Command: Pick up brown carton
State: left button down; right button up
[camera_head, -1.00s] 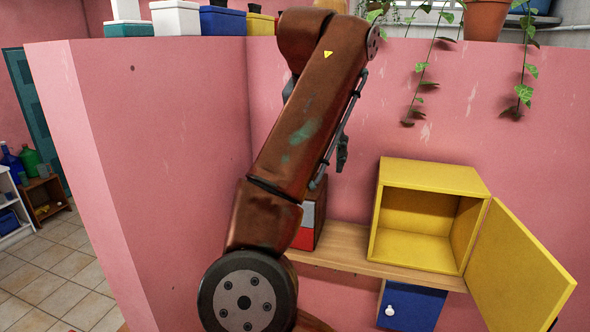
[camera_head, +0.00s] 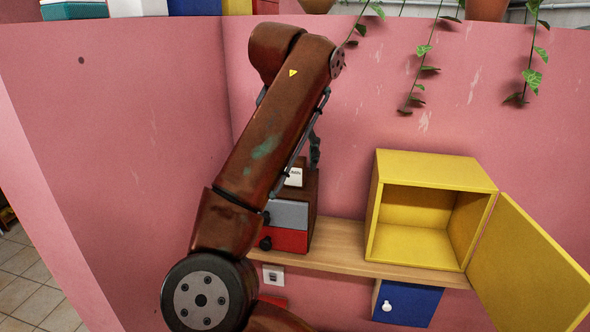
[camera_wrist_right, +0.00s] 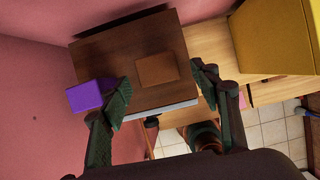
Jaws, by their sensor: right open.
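The brown carton (camera_wrist_right: 157,69) lies on the dark brown top of a drawer unit (camera_wrist_right: 120,50) in the right wrist view. My right gripper (camera_wrist_right: 160,84) is open, its fingers apart on either side of the carton's near part in the picture; I cannot tell whether they touch it. In the head view, my right gripper (camera_head: 315,152) shows small behind my arm, above the drawer unit (camera_head: 290,225). A small white labelled face (camera_head: 294,177) shows on that unit, partly behind my arm; I cannot tell whether it belongs to the carton. My left gripper is not in view.
A purple box (camera_wrist_right: 86,96) sits beside the left finger. The wooden shelf (camera_head: 345,247) bears the drawer unit and an open yellow cabinet (camera_head: 430,170), whose door (camera_head: 525,265) swings out right. A blue cabinet (camera_head: 408,304) is below. Pink walls close off back and left.

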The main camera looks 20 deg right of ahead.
jog(key=shift+w+d+f, duration=0.2)
jog(key=shift+w+f, duration=0.65)
jog(key=shift+f, duration=0.2)
jog(key=shift+s+d, duration=0.15)
jog(key=shift+s, duration=0.35)
jog(key=shift+w+f, duration=0.1)
jog(key=shift+w, duration=0.25)
jog(key=c, duration=0.4)
jog(key=shift+s, duration=0.25)
jog(key=c, duration=0.5)
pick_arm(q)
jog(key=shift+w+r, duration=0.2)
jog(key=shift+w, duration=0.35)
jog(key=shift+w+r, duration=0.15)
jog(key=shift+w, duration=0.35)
pick_arm(e)
jog(key=shift+w, duration=0.15)
jog(key=c, duration=0.3)
